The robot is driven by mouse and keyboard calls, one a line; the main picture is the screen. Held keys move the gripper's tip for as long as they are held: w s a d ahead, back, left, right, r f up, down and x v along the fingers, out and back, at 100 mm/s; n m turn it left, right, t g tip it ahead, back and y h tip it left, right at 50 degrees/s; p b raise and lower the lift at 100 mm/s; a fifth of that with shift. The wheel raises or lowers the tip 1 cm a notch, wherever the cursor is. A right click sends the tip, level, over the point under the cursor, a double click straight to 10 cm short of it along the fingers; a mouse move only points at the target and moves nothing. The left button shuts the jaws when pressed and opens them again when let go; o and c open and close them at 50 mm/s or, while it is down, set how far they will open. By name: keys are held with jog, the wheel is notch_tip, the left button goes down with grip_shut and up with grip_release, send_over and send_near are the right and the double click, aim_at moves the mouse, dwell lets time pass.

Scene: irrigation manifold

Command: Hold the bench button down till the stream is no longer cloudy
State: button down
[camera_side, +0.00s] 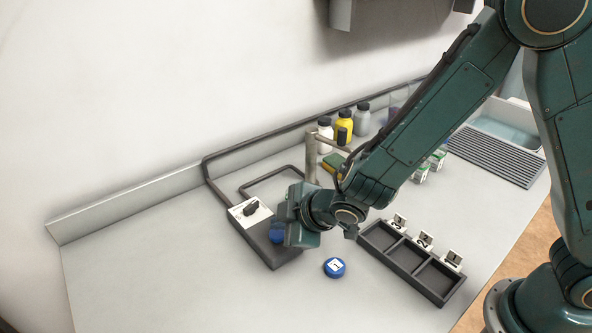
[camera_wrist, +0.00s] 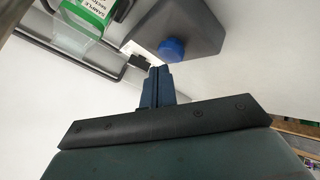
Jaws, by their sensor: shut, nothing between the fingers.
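The bench button is a blue knob (camera_wrist: 172,49) on a dark grey box (camera_wrist: 200,28), seen in the wrist view. In the side view the box (camera_side: 268,245) sits on the bench, with a white panel and black knob (camera_side: 250,209) at its far end. My gripper (camera_wrist: 159,71) is shut and empty, its fingertips close to the button in the wrist view; I cannot tell whether they touch it. In the side view my gripper (camera_side: 283,226) is over the box and partly hides the button. No stream can be made out in either view.
A dark compartment tray (camera_side: 366,239) with numbered tags stands further right. A metal post (camera_side: 311,158), a yellow bottle (camera_side: 344,129) and other bottles are behind; a ribbed drainer (camera_side: 495,158) is at right. The front-left bench is clear.

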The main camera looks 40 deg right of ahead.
aim_at(282, 235)
jog(key=shift+r, duration=0.35)
jog(key=shift+r, duration=2.35)
jog(key=shift+d+r, duration=0.1)
jog(key=shift+d+r, duration=0.15)
jog(key=shift+d, duration=0.05)
jog(key=s+d+r+m+g+h, duration=0.1)
jog(key=s+d+r+m+g, duration=0.1)
jog(key=s+d+r+m, duration=0.75)
jog(key=s+d+r, duration=0.1)
jog(key=s+d, duration=0.3)
jog(key=s+d+r+m+g+h, duration=0.1)
jog(key=s+d, duration=0.5)
jog(key=s, duration=0.6)
notch_tip(282, 235, up, 2)
jog(key=shift+d+r+m, duration=0.25)
jog(key=shift+d+m, duration=0.05)
jog(key=shift+m, duration=0.15)
